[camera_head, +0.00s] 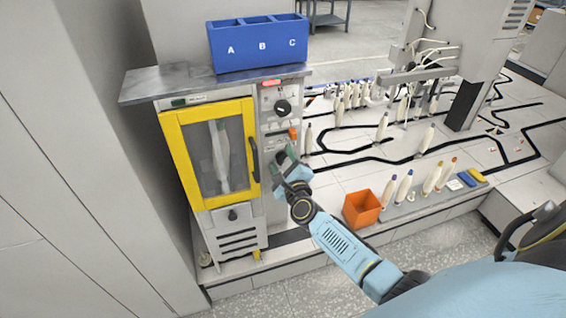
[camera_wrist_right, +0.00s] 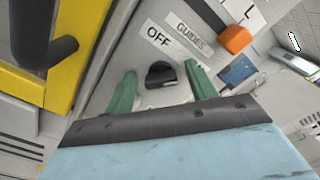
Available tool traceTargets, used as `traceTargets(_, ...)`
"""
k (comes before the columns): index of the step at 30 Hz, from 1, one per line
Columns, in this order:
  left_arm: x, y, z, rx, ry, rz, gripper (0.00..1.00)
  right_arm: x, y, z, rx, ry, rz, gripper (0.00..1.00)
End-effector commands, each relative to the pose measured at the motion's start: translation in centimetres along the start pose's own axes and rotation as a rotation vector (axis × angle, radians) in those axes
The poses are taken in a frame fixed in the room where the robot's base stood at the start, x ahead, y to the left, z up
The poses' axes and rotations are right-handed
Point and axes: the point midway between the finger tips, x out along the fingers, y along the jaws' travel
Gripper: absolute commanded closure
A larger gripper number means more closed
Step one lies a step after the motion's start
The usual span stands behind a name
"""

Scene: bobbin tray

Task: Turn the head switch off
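The machine's control panel (camera_head: 269,145) is beside its yellow-framed door. A small black rotary switch (camera_wrist_right: 160,73) on it shows in the right wrist view, beside labels reading OFF and GUIDES. A larger round black knob (camera_head: 283,107) sits higher on the panel; its lettering is too small to read. I cannot tell which one is the head switch. My right gripper (camera_head: 284,158) is at the lower panel, its green fingers apart on either side of the small switch; contact cannot be told. In the head view the gripper hides this switch. My left gripper is not in view.
An orange button (camera_wrist_right: 235,39) sits close above the gripper. The door's dark handle (camera_head: 254,160) is just left of it. A blue bin (camera_head: 258,62) marked A, B, C stands on top. An orange box (camera_head: 361,208) and several bobbins stand right of the machine.

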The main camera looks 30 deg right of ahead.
Motion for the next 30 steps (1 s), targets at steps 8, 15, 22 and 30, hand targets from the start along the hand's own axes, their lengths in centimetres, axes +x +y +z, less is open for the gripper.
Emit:
traceTargets(8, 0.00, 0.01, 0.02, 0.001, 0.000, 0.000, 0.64, -0.03, 0.01, -0.01, 0.000, 0.000, 0.000, 0.81)
traceTargets(15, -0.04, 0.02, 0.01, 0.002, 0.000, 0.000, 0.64, -0.05, 0.02, -0.01, -0.011, 0.001, 0.000, 0.86)
traceTargets(22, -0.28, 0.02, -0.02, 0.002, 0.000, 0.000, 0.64, -0.04, 0.03, 0.02, -0.093, 0.001, -0.001, 0.86)
traceTargets(30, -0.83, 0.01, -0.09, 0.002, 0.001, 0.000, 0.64, -0.05, 0.15, 0.01, -0.308, 0.001, 0.000, 0.86)
